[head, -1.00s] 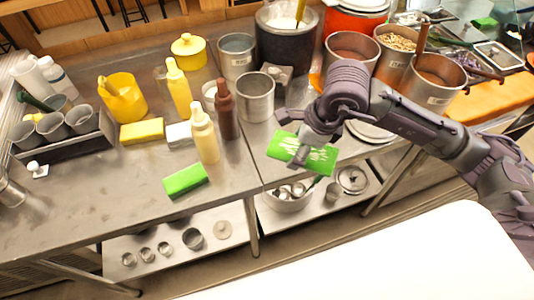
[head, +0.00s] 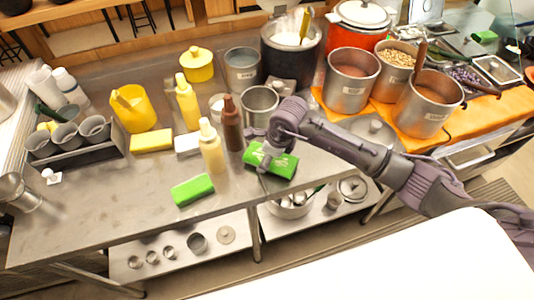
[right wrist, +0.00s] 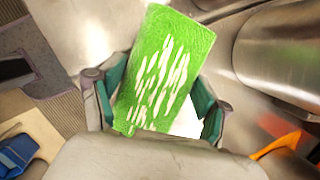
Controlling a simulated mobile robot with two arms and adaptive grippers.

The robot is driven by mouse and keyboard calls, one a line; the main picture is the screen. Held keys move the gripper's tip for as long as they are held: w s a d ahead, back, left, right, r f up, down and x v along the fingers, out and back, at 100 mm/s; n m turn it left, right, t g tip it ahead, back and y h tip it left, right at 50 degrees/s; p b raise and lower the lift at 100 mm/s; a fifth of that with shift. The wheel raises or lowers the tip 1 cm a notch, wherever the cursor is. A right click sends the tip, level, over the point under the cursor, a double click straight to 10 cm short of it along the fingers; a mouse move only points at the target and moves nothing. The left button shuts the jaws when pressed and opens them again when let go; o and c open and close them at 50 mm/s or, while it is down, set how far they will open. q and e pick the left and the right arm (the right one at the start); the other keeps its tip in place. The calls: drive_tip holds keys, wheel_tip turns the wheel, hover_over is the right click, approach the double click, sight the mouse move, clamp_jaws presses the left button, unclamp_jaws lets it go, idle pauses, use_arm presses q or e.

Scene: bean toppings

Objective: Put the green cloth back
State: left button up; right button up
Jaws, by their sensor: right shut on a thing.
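A green cloth with pale streaks (head: 284,166) is in my right gripper (head: 266,158), to the right of the brown bottle (head: 231,124) near the front of the steel counter. In the right wrist view the cloth (right wrist: 165,65) lies between the two fingers of my right gripper (right wrist: 158,100), which is shut on it. I cannot tell whether the cloth touches the counter. A second green block (head: 192,190), like a cloth or sponge, lies flat at the counter's front edge. My left gripper is not in view.
A cream bottle (head: 211,148), a white block (head: 188,144) and a yellow sponge (head: 151,140) stand left of my gripper. A metal pot (head: 260,104) is behind it. Filled pots (head: 349,82) stand on an orange mat at right.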

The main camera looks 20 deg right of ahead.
drive_tip(key=shift+f, duration=0.45)
drive_tip(key=shift+f, duration=0.15)
drive_tip(key=o, duration=1.5)
drive_tip(key=shift+o, duration=0.2)
